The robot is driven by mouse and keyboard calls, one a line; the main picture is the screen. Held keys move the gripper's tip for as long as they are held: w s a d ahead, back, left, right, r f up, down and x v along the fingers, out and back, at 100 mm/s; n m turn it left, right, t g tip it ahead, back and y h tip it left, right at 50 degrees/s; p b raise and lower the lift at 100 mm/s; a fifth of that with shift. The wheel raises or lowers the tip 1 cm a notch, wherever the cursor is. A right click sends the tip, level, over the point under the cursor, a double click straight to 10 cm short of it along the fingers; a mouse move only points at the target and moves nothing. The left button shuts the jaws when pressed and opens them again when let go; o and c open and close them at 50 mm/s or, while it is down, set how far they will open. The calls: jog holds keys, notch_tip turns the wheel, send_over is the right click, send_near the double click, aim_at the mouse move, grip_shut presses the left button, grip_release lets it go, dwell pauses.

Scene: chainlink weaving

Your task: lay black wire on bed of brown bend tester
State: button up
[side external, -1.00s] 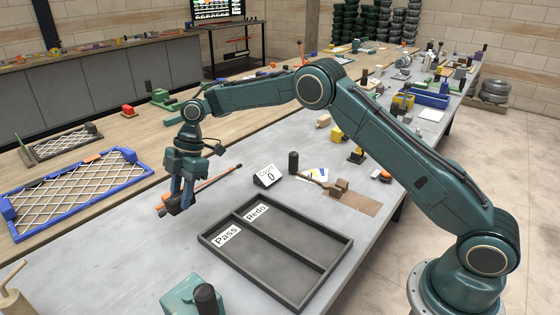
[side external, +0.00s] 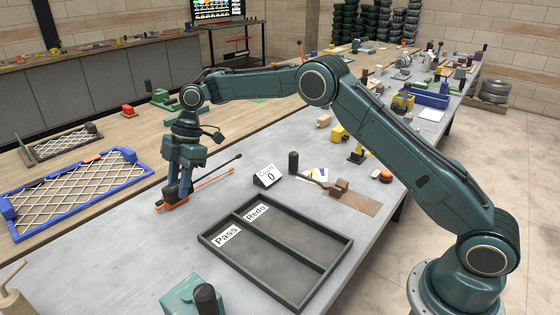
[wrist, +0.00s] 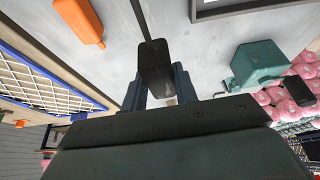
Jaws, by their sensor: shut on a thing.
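My gripper (side external: 174,193) is shut on the black handle end of the black wire (wrist: 155,65), low over the grey table. The thin wire (side external: 222,166) runs out from it to the right and slightly up in the side view. In the wrist view, the handle sits between the fingers and the wire runs to the top edge. A brown fixture with an arm and a small block (side external: 341,186), perhaps the bend tester, stands right of my gripper on a brown flat base (side external: 358,203). Its bed is too small to make out.
An orange-handled rod (side external: 172,205) lies beside my gripper; its handle shows in the wrist view (wrist: 85,20). A Pass/Redo tray (side external: 322,281) and counter sign (side external: 267,176) stand to the right. A teal box (side external: 180,296) is in front. A blue-framed mesh (side external: 78,226) lies left.

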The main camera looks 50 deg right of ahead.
jog(key=shift+d+m+t, duration=0.4)
jog(key=shift+d+m, duration=0.6)
jog(key=shift+m, duration=0.1)
jog(key=s+d+f+m+t+h, duration=0.1)
jog(key=s+d+m+h, duration=0.3)
jog(key=d+m, duration=0.8)
jog(key=s+d+f+m+t+h, duration=0.1)
jog(key=s+d+m+h, duration=0.3)
jog(key=d+m, duration=0.75)
jog(key=s+d+m+g+y, duration=0.1)
jog(key=s+d+m+g, duration=0.1)
jog(key=s+m, duration=0.5)
jog(key=s+d+m+g+y, duration=0.1)
jog(key=s+d+m, duration=0.4)
jog(key=m, duration=0.7)
jog(key=s+d+r+m+g+y, duration=0.1)
jog(key=s+d+m+g, duration=0.3)
jog(key=s+m, duration=0.5)
jog(key=shift+s, duration=0.25)
jog(key=shift+m, duration=0.25)
jog(key=shift+f, duration=3.85)
